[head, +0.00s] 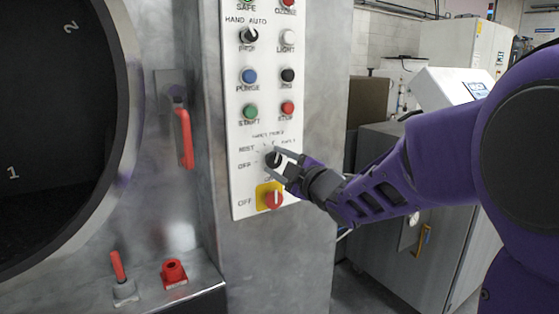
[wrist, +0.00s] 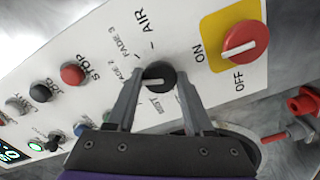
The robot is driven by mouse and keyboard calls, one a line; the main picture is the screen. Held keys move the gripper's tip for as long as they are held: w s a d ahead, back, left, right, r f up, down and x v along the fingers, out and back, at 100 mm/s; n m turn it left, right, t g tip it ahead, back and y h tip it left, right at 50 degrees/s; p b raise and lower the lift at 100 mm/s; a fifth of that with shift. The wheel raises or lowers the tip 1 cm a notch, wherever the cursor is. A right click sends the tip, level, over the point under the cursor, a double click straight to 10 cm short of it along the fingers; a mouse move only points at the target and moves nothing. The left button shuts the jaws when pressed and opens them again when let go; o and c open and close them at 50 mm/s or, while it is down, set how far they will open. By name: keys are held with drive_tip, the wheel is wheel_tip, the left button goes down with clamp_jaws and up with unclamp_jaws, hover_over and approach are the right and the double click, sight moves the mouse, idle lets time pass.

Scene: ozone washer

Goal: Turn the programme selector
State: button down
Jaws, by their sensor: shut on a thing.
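The programme selector (head: 272,159) is a round black knob with a pale pointer line, low on the white control panel (head: 236,195). In the wrist view the selector (wrist: 159,75) sits between my two fingers, with labels such as AIR and FADE 3 around it. My gripper (head: 281,160) reaches in from the right in the head view. It is shut on the selector, with one finger on each side; it also shows in the wrist view (wrist: 158,84). The fingers hide part of the knob and its nearby labels.
A red ON/OFF switch (head: 273,199) on a yellow plate sits just below the selector. Start (head: 250,111) and stop (head: 288,108) buttons are above. A red handle (head: 184,138) and the round drum opening (head: 40,130) are left. A grey cabinet (head: 385,235) stands right.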

drive_tip(key=m+p, duration=0.1)
drive_tip(key=m, duration=0.2)
drive_tip(key=shift+r+m, duration=0.15)
drive_tip(key=shift+m, duration=0.25)
drive_tip(key=shift+m+p, duration=0.85)
drive_tip(key=shift+m, duration=1.05)
drive_tip(key=shift+c, duration=1.5)
unclamp_jaws()
drive_tip(key=shift+s+f, duration=0.1)
drive_tip(key=shift+f, duration=0.1)
